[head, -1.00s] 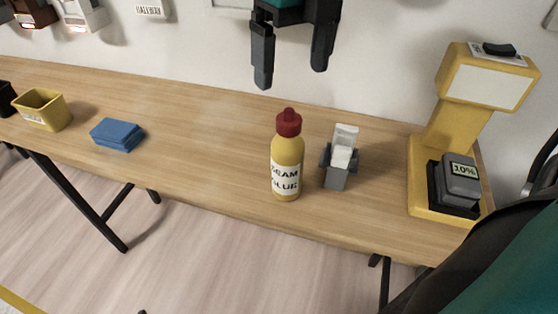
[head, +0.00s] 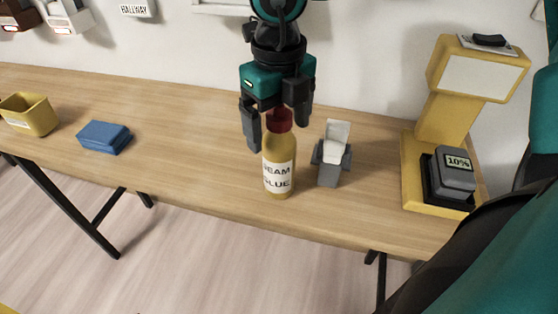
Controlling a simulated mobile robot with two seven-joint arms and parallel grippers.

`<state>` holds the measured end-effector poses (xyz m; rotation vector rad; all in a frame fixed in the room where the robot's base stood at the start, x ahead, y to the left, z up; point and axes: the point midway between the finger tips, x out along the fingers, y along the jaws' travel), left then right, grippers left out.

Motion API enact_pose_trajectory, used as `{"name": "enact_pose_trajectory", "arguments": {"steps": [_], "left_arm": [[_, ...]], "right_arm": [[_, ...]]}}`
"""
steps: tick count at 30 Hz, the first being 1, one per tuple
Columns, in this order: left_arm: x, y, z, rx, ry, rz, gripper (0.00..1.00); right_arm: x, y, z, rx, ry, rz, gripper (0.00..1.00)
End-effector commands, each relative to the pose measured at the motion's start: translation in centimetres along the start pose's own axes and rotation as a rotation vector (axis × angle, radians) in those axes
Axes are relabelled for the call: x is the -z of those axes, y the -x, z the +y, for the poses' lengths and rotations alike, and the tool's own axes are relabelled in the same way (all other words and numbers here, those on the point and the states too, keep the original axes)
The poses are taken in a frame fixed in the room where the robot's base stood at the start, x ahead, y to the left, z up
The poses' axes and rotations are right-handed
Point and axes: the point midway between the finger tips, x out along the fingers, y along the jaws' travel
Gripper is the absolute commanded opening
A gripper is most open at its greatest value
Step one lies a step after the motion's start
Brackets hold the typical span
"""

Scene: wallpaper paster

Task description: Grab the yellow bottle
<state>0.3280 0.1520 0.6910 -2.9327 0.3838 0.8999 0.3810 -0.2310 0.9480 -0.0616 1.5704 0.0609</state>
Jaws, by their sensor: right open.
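The yellow bottle (head: 279,170) stands upright on the wooden table in the head view. It has a red cap and a white label reading "SEAM GLUE", partly cut off at its side. My right gripper (head: 277,131) is open and points down at the bottle's top. In the picture its left finger is beside the red cap and its right finger is to the upper right of the cap. Whether either finger touches the bottle cannot be told. My left gripper is not in view.
A grey holder with a white top (head: 332,153) stands close to the bottle's right. A yellow device with a grey block (head: 454,172) is at the table's right end. A blue block (head: 103,137) and a yellow bin (head: 31,115) are at left. The wooden table (head: 205,160) is clear left of the bottle.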

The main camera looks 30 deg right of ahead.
Motion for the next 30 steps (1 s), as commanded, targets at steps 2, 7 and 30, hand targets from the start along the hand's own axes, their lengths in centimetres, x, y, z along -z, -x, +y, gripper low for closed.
{"name": "enact_pose_trajectory", "arguments": {"steps": [2, 7, 30], "left_arm": [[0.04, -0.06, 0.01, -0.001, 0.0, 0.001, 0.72], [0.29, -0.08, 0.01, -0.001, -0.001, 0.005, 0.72], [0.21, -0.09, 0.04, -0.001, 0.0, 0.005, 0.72]], "right_arm": [[0.05, -0.82, 0.0, -0.001, -0.001, 0.002, 0.9], [0.0, -1.11, -0.02, 0.0, 0.0, -0.001, 0.9], [0.01, -1.06, -0.03, 0.001, 0.0, -0.001, 0.27]]}}
